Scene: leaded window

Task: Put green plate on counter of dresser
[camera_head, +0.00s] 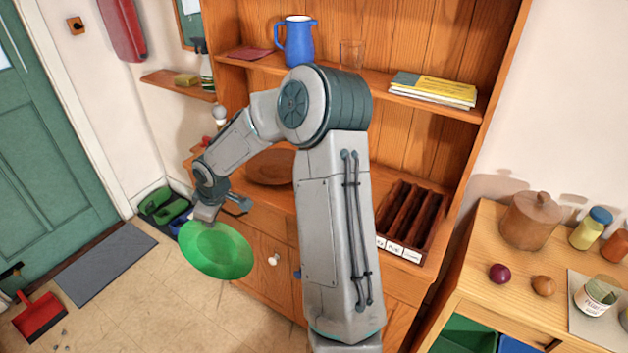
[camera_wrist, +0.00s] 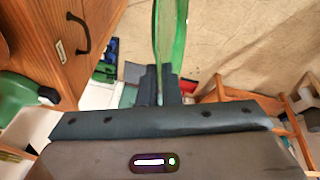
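The green plate (camera_head: 217,250) hangs from my gripper (camera_head: 209,212) in front of the dresser, over the floor and left of the drawers. In the wrist view the plate (camera_wrist: 170,35) shows nearly edge-on, and the fingers of my gripper (camera_wrist: 160,84) are shut on its rim. The dresser (camera_head: 265,222) is orange wood, with its counter behind my arm. A brown round plate (camera_head: 271,167) lies on the counter. My arm hides part of the counter's middle.
A dark wooden compartment tray (camera_head: 412,215) takes up the counter's right side. The shelf above holds a blue jug (camera_head: 296,40), a glass (camera_head: 351,54) and several papers (camera_head: 433,90). A side cabinet (camera_head: 490,240) with a brown pot (camera_head: 530,220) stands at right.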

